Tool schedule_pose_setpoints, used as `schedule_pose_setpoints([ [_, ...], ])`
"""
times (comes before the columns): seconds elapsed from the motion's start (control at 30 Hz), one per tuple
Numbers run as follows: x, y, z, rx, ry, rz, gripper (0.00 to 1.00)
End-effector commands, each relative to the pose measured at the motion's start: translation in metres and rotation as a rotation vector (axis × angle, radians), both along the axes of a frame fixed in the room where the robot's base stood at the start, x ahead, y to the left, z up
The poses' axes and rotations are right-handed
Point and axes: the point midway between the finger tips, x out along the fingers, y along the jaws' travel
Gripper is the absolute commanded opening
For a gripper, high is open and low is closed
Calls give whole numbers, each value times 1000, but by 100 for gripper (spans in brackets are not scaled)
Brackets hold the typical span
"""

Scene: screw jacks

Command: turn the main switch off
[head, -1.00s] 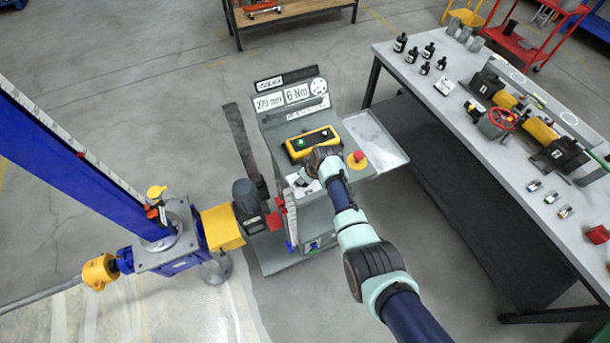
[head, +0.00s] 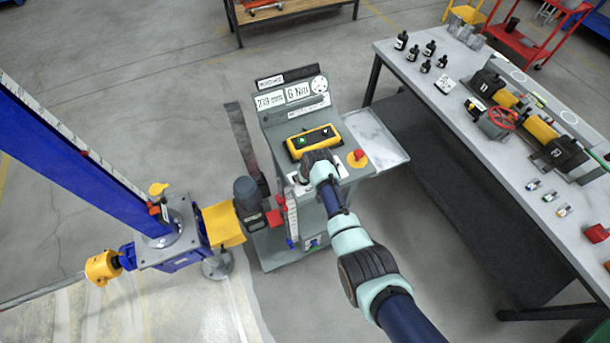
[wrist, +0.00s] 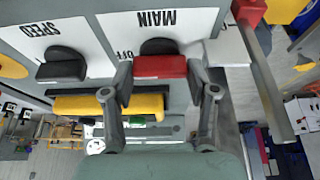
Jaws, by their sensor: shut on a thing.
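The main switch (wrist: 160,67) shows in the wrist view as a red handle on a dark round base, under a white plate lettered MAIN, upside down here. Part of the word OFF shows beside its left end. My gripper (wrist: 162,78) has one finger at each end of the red handle and is shut on it. In the head view my gripper (head: 312,172) reaches down to the sloping front of the grey console (head: 285,128); my wrist hides the switch there.
A black speed knob (wrist: 62,66) is left of the main switch in the wrist view. A yellow-framed button box (head: 313,140) and a red stop button (head: 357,157) sit close to my wrist. A blue screw jack (head: 75,150) stands left, a workbench (head: 440,110) right.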

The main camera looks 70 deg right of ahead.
Motion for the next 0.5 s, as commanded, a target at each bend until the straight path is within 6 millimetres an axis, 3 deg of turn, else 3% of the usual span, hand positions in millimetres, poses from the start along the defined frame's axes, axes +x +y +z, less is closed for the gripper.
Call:
schedule_pose_setpoints([
  [0.1,0,0,-1,2,0,-1,23],
  [0.13,0,0,-1,2,0,-1,61],
  [0.27,0,0,-1,2,0,-1,83],
  [0.5,0,0,0,2,-1,1,83],
])
